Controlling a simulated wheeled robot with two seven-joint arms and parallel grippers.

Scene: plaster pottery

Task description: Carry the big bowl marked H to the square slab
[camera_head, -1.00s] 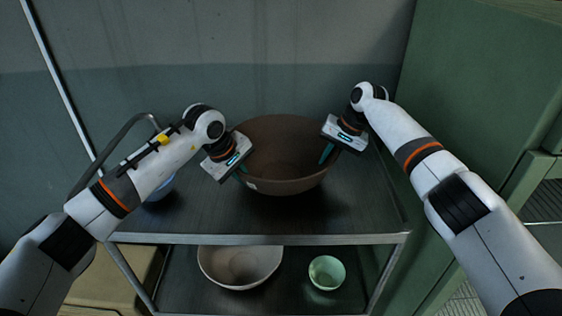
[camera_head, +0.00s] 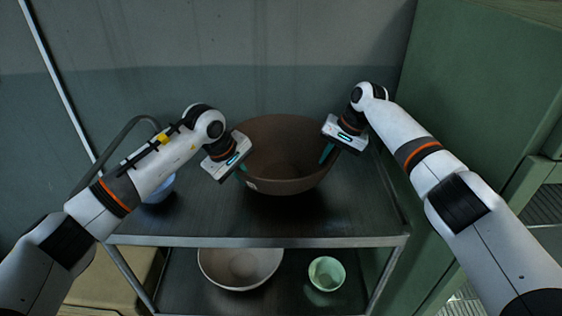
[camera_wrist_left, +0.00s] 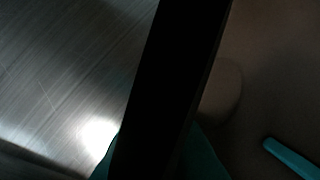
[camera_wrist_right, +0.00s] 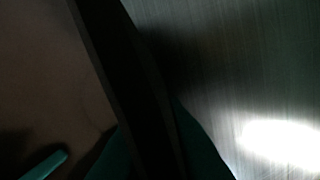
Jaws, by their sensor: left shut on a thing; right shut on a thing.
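A big brown bowl (camera_head: 285,178) is upright over the upper shelf of a metal rack in the head view. A small pale mark (camera_head: 251,185) shows low on its left outer side, too small to read. My left gripper (camera_head: 243,172) is shut on the bowl's left rim. My right gripper (camera_head: 327,154) is shut on its right rim. In the left wrist view the dark rim (camera_wrist_left: 172,90) runs between the teal fingers; in the right wrist view the rim (camera_wrist_right: 125,80) does the same. Whether the base touches the shelf I cannot tell. No square slab is in view.
The rack's upper shelf (camera_head: 200,222) has bare room in front of the bowl. A blue bowl (camera_head: 160,190) is partly hidden behind my left arm. A pale bowl (camera_head: 240,268) and a green bowl (camera_head: 326,273) are on the lower shelf. A green cabinet (camera_head: 460,100) stands close on the right.

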